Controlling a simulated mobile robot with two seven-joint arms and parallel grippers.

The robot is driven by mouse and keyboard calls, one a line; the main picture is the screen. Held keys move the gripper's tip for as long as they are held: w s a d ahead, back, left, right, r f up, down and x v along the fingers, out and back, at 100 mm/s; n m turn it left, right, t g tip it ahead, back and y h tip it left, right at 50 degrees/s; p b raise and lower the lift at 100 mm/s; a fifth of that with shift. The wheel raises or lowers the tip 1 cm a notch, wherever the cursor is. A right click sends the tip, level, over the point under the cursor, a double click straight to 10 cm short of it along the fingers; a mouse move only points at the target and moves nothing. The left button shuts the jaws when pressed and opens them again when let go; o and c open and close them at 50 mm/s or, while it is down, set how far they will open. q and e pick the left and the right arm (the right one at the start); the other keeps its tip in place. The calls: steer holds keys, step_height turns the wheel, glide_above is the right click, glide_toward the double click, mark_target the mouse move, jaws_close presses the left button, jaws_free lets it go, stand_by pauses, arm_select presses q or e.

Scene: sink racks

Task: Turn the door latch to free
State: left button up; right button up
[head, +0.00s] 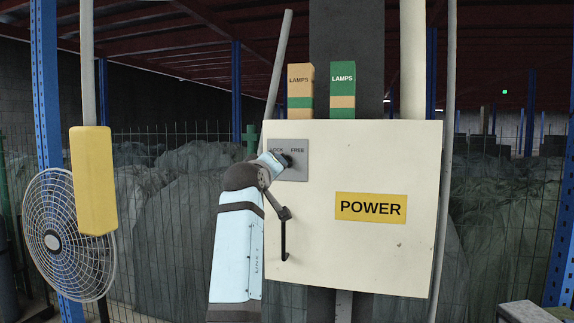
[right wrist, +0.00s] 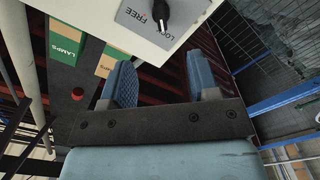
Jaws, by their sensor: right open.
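The cream cabinet door (head: 390,255) carries a yellow POWER label. At its upper left is a grey plate (head: 300,173) marked LOCK and FREE. The right wrist view shows the black latch knob (right wrist: 158,12) with a white mark, on the grey plate (right wrist: 190,10); I cannot tell for sure which word it points to. My right gripper (head: 284,160) is at the plate in the head view, partly hiding the knob. In the right wrist view my right gripper (right wrist: 161,80) is open and empty, its fingers apart from the knob. My left gripper is not in view.
A black bar handle (head: 284,242) hangs on the door below the plate. Two LAMPS boxes, brown (head: 300,90) and green (head: 342,90), stand above the cabinet. A fan (head: 70,235) and a yellow box (head: 93,180) are at left. Wire fencing runs behind.

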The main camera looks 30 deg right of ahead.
steer(key=p+x, duration=0.4)
steer(key=x, duration=0.9)
steer(key=shift+c, duration=1.3)
steer(key=c, duration=0.6)
